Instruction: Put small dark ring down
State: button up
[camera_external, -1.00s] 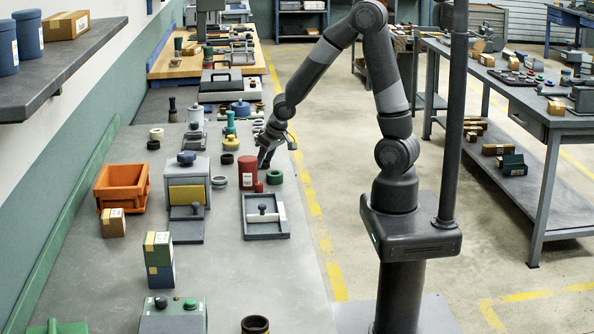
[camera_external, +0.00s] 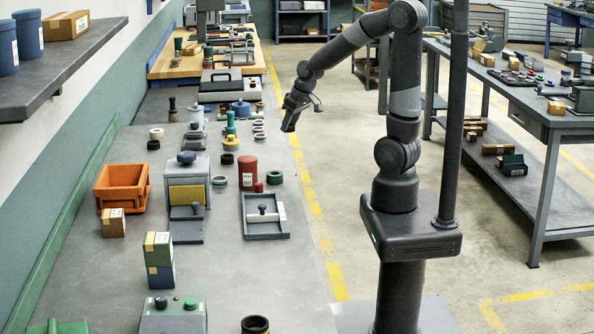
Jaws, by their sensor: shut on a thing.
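My gripper (camera_external: 288,129) is at the end of my raised arm, pointing down, near the bench's right edge. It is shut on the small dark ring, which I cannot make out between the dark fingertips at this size. Other dark rings stand on the grey bench (camera_external: 270,285): one (camera_external: 227,158) left of the red cylinder and one (camera_external: 153,144) at the back left. A larger dark ring (camera_external: 255,325) is at the front.
A red cylinder (camera_external: 247,172), a green ring (camera_external: 274,177) and a grey tray (camera_external: 284,234) are on the right side of the bench. A grey machine (camera_external: 188,169) and an orange bin (camera_external: 121,188) are further left. The front middle is mostly clear.

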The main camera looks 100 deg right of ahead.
jog(key=w+a+r+n+y, duration=0.1)
jog(key=w+a+r, duration=0.25)
jog(key=w, duration=1.15)
jog(key=w+a+r+n, duration=0.25)
jog(key=w+r, duration=0.25)
jog(key=w, duration=0.9)
send_over(144, 171)
jog(key=shift+n+t+y, duration=0.25)
jog(key=shift+t+y, duration=0.05)
jog(key=shift+t, duration=0.1)
jog(key=f, duration=0.5)
jog(key=shift+d+f, duration=0.2)
jog(key=shift+f, duration=0.15)
jog(key=shift+a+f, duration=0.15)
jog(key=shift+f, duration=1.9)
jog(key=shift+f, duration=0.15)
